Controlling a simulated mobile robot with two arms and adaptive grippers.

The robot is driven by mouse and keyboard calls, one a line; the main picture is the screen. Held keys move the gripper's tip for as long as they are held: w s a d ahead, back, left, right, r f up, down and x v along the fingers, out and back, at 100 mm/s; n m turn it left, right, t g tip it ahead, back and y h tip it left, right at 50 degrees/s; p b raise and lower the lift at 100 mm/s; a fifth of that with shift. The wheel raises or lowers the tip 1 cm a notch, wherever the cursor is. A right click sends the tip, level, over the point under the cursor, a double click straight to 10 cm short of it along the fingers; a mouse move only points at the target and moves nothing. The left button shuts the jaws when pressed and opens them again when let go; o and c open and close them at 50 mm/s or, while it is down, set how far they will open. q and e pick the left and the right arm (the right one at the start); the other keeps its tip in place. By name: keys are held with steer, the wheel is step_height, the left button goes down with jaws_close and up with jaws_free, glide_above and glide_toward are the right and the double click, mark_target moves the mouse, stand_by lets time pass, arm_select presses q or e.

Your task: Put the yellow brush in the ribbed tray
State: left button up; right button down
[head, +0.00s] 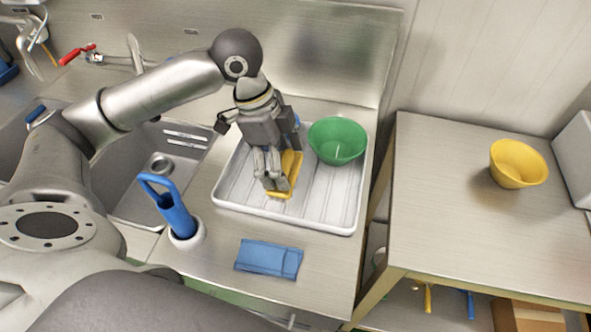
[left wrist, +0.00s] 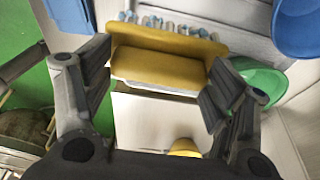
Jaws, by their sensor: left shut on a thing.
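The yellow brush (head: 291,163) is in my left gripper (head: 275,187), over the ribbed tray (head: 325,209) in the head view. The gripper points down and partly covers the brush. I cannot tell whether the brush touches the tray floor. In the left wrist view the yellow brush (left wrist: 160,66) spans between the two fingers of the left gripper (left wrist: 158,85), with pale and blue bristles along its far side. The tray is white with long ridges and a raised rim. My right gripper is not in view.
A green bowl (head: 337,141) sits in the tray's far right corner. A blue-handled brush (head: 173,209) stands in a white holder left of the tray. A folded blue cloth (head: 268,259) lies in front. The sink is at left; a side table with a yellow bowl (head: 518,164) is at right.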

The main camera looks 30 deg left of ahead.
mark_target(293, 161)
arm_select(q)
steer(key=w+f, duration=0.1)
steer(key=f, duration=0.1)
steer(key=w+d+f, duration=0.1)
steer(key=w+f, duration=0.1)
steer(key=shift+a+p+x, duration=0.2)
steer(key=shift+p+x, duration=0.1)
steer(key=shift+x, duration=0.5)
steer(key=shift+a+p+x, duration=0.2)
steer(key=shift+p+x, duration=0.05)
steer(key=shift+x, duration=0.5)
steer(key=shift+d+f, duration=0.1)
steer(key=shift+f, duration=0.1)
steer(key=o, duration=1.1)
steer(key=b+v, duration=0.1)
steer(key=v, duration=1.1)
steer(key=shift+r, duration=0.15)
